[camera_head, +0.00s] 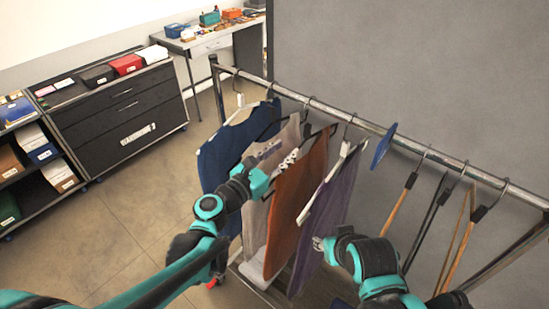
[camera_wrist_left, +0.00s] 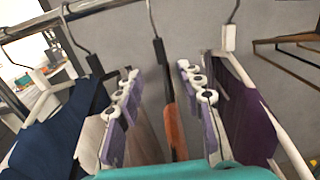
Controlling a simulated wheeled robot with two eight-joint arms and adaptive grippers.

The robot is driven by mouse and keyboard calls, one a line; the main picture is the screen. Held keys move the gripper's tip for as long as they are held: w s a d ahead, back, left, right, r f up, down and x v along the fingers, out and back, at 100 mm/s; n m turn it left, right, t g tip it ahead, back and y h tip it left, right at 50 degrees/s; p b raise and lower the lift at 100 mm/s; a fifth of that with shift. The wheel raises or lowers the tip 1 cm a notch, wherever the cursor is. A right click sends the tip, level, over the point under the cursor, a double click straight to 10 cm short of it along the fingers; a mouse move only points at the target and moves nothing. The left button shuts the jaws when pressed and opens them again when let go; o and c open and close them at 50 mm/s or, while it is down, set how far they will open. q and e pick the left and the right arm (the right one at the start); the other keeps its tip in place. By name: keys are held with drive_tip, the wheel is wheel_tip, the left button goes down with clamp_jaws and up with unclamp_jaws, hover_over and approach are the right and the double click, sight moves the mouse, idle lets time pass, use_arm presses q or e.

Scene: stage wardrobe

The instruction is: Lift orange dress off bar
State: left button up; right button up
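The orange dress (camera_head: 295,205) hangs on a dark hanger from the metal bar (camera_head: 355,122), between a beige garment (camera_head: 254,222) and a purple one (camera_head: 328,215). In the left wrist view the dress (camera_wrist_left: 176,133) shows as a narrow orange edge below its black hanger neck (camera_wrist_left: 163,78). My left gripper (camera_head: 280,162) is at the upper part of the dress. Its two fingers (camera_wrist_left: 158,108) are apart, one on each side of the dress, with gaps visible. My right gripper (camera_head: 322,243) is low beside the purple garment; its finger opening is unclear.
A blue garment (camera_head: 225,150) hangs left of the beige one. A blue disc (camera_head: 383,146) sits on the bar to the right of the clothes. Empty wooden and dark hangers (camera_head: 402,200) hang farther right. A grey wall (camera_head: 430,60) stands close behind the rack.

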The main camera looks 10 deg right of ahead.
sight(306, 132)
use_arm(q)
drive_tip(key=b+x, duration=0.1)
drive_tip(key=x, duration=1)
drive_tip(key=shift+w+d, duration=0.1)
drive_tip(key=shift+d, duration=0.05)
clamp_jaws()
drive_tip(key=shift+r+p, duration=1)
drive_tip(key=shift+r, duration=0.7)
drive_tip(key=shift+v, duration=4)
